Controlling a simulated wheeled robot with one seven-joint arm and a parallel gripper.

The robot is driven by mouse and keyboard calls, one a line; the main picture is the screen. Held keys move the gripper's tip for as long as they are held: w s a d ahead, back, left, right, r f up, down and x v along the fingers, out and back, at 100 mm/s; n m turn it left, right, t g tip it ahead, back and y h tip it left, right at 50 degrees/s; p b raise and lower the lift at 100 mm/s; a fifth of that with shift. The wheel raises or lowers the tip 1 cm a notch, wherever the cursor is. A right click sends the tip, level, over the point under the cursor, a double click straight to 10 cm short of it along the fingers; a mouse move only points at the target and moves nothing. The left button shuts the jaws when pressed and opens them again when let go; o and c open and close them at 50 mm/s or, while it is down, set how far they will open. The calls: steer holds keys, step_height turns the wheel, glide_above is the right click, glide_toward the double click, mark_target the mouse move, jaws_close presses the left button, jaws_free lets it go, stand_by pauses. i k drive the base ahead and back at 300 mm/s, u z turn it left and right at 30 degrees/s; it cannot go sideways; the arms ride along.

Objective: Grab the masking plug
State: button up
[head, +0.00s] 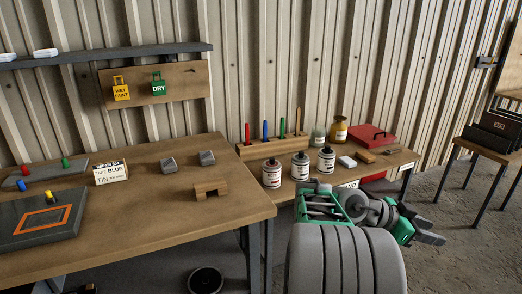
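No part is labelled as the masking plug, so I cannot tell for sure which one it is. Small plug-like pieces are on the left table: a red one (21,185) and a green one (65,162) stand on a grey strip (42,175). A yellow and dark one (49,197) stands on a grey panel (28,232) with an orange square outline. My gripper (436,231) is at the right, in front of the far bench and well away from these pieces. Its two grey fingers look apart, with nothing seen between them.
The wooden table (160,235) also holds a lettered card (110,172), two grey blocks (187,161) and a wooden bridge block (211,190). The bench (283,192) behind carries white tins (300,166), a peg rack (272,149) and a red case (370,137). The table's front middle is clear.

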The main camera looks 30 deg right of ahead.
mark_target(49, 195)
steer(key=u, duration=0.8)
steer(key=i, duration=1.3)
steer(key=u, duration=1.75)
steer(key=i, duration=0.35)
steer(key=u, duration=0.3)
